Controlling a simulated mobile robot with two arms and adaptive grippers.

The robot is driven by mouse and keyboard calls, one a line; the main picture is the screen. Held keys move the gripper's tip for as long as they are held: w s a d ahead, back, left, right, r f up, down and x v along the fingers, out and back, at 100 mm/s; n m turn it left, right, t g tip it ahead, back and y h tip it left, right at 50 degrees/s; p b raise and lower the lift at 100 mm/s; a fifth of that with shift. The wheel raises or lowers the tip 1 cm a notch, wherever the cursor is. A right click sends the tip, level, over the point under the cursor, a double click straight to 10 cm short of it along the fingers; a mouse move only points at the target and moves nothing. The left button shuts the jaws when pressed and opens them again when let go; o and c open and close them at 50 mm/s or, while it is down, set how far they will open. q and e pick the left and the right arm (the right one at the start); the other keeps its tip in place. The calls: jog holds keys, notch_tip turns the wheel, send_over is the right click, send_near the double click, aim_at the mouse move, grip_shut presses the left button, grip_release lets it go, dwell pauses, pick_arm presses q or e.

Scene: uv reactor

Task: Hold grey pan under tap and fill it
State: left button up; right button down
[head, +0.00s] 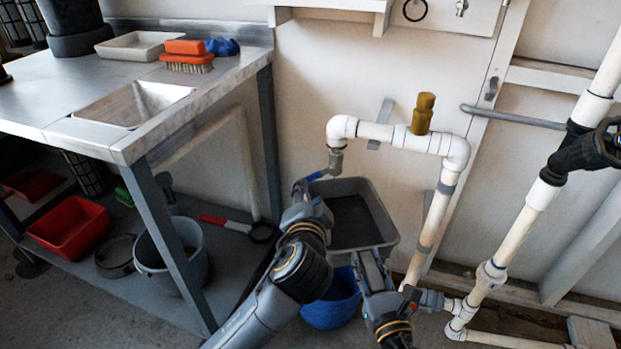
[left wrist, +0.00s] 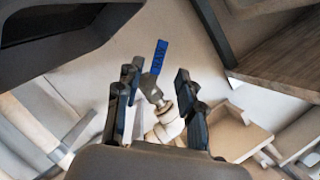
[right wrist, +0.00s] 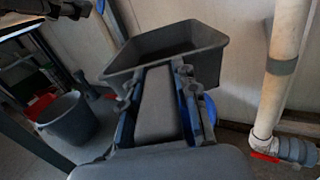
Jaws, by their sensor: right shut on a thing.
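The grey pan (head: 376,236) hangs level in the air in front of the wall. My right gripper (head: 370,268) is shut on its handle; the right wrist view shows the grey handle (right wrist: 156,105) between the fingers and the pan (right wrist: 185,62) beyond. The tap (head: 335,160) on the white pipe's end is over the pan's back left edge. No water stream is visible. The tap's blue lever (left wrist: 159,56) stands between the parted fingers of my left gripper (left wrist: 157,92). That gripper is open and, in the head view (head: 304,193), is beside the tap.
A blue bucket (head: 333,306) is on the floor below the pan. White pipework (head: 440,200) with a brass fitting (head: 423,113) is close on the right. A metal workbench (head: 122,150) with a sink stands left, with a grey bucket (head: 172,262) and red bin (head: 70,229) below.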

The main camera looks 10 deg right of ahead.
aim_at(310, 180)
pick_arm(q)
jog(key=x, duration=0.8)
jog(key=shift+w+d+f, duration=0.15)
jog(key=shift+w+d, duration=0.05)
jog(key=shift+w, duration=0.1)
grip_shut()
